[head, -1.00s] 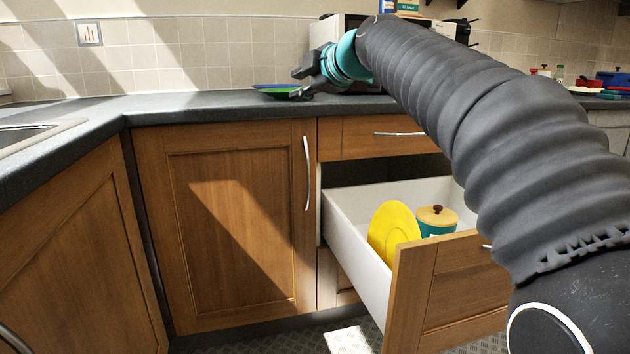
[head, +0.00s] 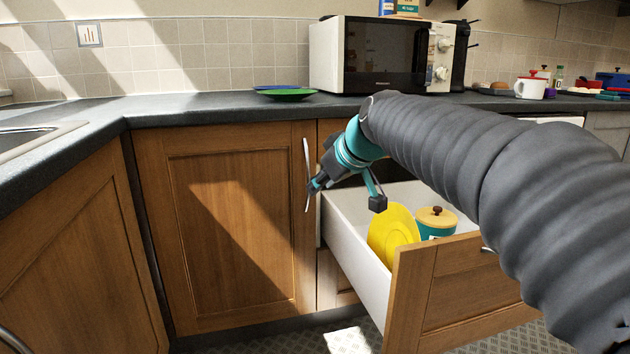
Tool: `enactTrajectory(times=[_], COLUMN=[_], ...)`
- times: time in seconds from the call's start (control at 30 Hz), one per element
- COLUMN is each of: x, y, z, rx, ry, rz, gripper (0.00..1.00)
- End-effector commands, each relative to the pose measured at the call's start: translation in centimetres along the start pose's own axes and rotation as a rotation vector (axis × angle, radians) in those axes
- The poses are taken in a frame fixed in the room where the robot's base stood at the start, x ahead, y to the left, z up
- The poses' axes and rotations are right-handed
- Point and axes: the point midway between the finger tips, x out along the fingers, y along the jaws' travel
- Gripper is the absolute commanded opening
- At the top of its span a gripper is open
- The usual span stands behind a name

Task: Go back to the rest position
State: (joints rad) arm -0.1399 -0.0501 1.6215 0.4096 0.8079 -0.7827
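My gripper (head: 346,198) is in front of the cabinet, above the left side of the open drawer (head: 352,240). Its two fingers are spread apart and nothing is between them. One finger overlaps the cabinet door handle in the picture; I cannot tell whether they touch. My arm comes in from the right and covers part of the upper drawer and the counter.
The open drawer holds a yellow plate (head: 393,237) and a teal pot with a yellow lid (head: 436,221).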

Motion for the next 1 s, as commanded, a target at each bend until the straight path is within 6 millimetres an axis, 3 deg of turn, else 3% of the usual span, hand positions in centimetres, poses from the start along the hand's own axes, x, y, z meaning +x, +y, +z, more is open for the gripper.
enactTrajectory(times=[0.1,0.3,0.5,0.6,0.73,1.0], x=[-1.9,-6.3,-11.0,-13.1,-15.2,-17.4], y=[-1.7,-4.9,-8.2,-9.6,-10.6,-10.3], z=[6.4,17.1,26.1,29.1,30.7,29.6], rx=[0.212,0.503,0.638,0.633,0.632,0.639], ry=[-0.131,-0.315,-0.429,-0.454,-0.44,-0.383], rz=[0.019,0.11,0.21,0.24,0.267,0.297], gripper=[0.31,0.31,0.31,0.31,0.31,0.31])
